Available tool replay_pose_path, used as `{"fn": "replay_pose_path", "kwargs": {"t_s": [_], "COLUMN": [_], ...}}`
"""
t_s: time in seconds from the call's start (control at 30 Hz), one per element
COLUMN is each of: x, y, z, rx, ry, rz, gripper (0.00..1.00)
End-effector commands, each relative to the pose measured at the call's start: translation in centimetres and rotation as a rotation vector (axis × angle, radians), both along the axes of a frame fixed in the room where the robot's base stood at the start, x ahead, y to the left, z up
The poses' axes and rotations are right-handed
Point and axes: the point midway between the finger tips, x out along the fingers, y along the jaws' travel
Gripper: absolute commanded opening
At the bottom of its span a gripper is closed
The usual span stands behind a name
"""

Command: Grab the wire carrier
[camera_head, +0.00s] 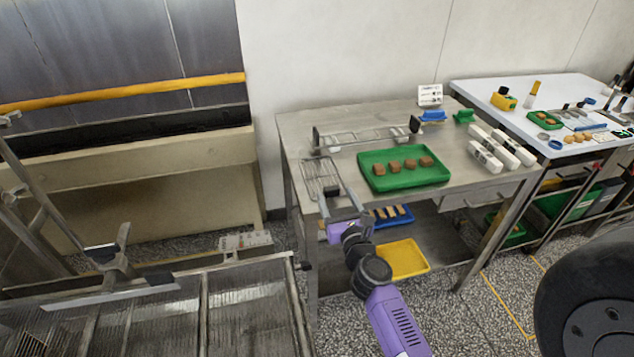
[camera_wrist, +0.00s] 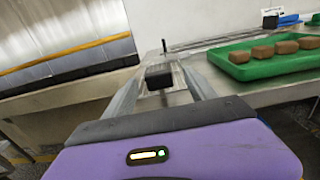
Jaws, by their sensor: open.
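The wire carrier (camera_head: 320,176) is a flat grid of thin metal wires at the left front edge of the steel table. In the wrist view a black block (camera_wrist: 158,77), which looks like its handle, sits between my fingers. My gripper (camera_head: 338,194) is open at the table's front edge, one finger on each side of the carrier's near part. The wrist view shows both grey fingers (camera_wrist: 165,72) reaching forward, apart from each other. I cannot tell whether either finger touches the block. The carrier's near end is partly hidden by my gripper.
A green tray (camera_head: 376,183) with several brown blocks lies just right of the carrier. A metal rack (camera_head: 362,139) with black ends stands behind. White boxes (camera_head: 484,157) lie farther right. Blue and yellow trays (camera_head: 403,262) sit on the lower shelf. A mesh conveyor (camera_head: 165,315) is at left.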

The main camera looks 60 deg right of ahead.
Motion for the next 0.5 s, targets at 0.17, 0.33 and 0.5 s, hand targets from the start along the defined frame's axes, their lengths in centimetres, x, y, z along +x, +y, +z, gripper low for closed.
{"fn": "replay_pose_path", "kwargs": {"t_s": [0.17,0.33,0.5], "x": [1.1,2.2,4.0], "y": [-1.4,-2.5,-4.3], "z": [0.2,0.1,0.2], "rx": [0.002,0.002,0.000], "ry": [-0.007,-0.005,-0.005], "rz": [-0.001,0.000,-0.002], "gripper": [0.65,0.65,0.65]}}
